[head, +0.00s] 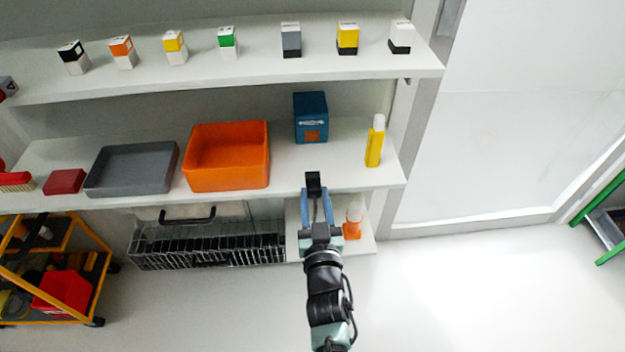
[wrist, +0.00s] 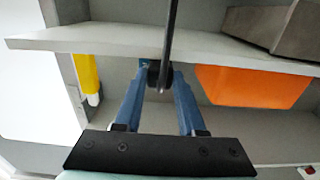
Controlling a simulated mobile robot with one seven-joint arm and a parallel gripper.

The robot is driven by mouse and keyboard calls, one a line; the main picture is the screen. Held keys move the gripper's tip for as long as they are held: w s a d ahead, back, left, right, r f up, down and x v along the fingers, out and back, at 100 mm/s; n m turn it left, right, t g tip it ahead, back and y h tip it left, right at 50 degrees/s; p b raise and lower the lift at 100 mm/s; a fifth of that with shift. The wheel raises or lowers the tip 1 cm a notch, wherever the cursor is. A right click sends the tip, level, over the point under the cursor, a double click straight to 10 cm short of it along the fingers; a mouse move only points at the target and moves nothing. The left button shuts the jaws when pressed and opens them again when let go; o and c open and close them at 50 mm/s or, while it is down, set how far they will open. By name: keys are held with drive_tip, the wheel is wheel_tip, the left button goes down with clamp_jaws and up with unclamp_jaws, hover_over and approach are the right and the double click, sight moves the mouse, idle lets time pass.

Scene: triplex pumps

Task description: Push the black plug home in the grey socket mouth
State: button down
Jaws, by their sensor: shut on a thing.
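My gripper (head: 315,194) is shut on a black plug (head: 313,181). It holds the plug at the front edge of the middle shelf in the head view. In the wrist view the two blue fingers of my gripper (wrist: 158,76) converge on the dark plug (wrist: 153,73), and a thin dark bar crosses in front of it. A blue box (head: 311,112) with an orange patch on its front stands on the shelf behind the plug, apart from it in the picture. I cannot make out the grey socket mouth in either view.
On the middle shelf (head: 225,198) an orange bin (head: 228,157) and a grey tray (head: 131,168) stand left, a yellow bottle (head: 375,141) right. Several small boxes line the upper shelf. An orange-and-white bottle (head: 353,218) stands low beside my arm.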

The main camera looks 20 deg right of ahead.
sight(314, 195)
drive_tip(key=shift+p+v, duration=1)
drive_tip(key=shift+v, duration=1.1)
